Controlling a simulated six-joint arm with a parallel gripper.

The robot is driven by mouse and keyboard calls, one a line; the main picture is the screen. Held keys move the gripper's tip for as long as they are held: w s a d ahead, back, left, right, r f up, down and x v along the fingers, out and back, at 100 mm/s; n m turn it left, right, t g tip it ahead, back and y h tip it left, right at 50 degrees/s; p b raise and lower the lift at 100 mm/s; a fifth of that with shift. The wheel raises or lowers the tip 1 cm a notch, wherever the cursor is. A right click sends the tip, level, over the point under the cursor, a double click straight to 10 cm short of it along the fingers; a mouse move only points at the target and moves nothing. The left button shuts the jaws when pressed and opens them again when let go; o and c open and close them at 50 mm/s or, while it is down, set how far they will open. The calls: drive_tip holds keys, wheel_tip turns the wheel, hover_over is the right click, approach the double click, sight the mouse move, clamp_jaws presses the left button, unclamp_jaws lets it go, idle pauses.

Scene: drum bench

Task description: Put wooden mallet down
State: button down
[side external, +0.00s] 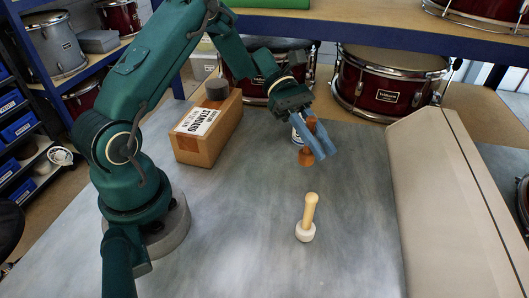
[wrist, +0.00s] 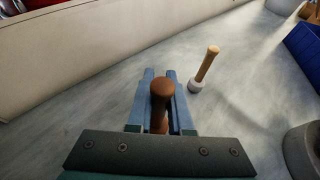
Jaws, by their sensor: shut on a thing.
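My gripper (side external: 318,152) has blue fingers and is shut on the brown wooden mallet (side external: 306,158). In the wrist view my gripper (wrist: 160,102) has the mallet's dark brown, rounded handle end (wrist: 162,88) between its fingers. The mallet is roughly upright, with its wider orange-brown end low. The fingers cover part of it. I cannot tell whether its bottom touches the bench (side external: 255,225).
A second mallet, with a pale handle and white head (side external: 307,218), stands head down nearer the side camera. A cardboard box (side external: 205,130) is at left and a long beige case (side external: 440,200) at right.

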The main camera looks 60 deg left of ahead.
drive_tip(key=shift+f, duration=2)
drive_tip(key=c, duration=0.8)
unclamp_jaws()
drive_tip(key=shift+f, duration=0.1)
drive_tip(key=shift+c, duration=0.2)
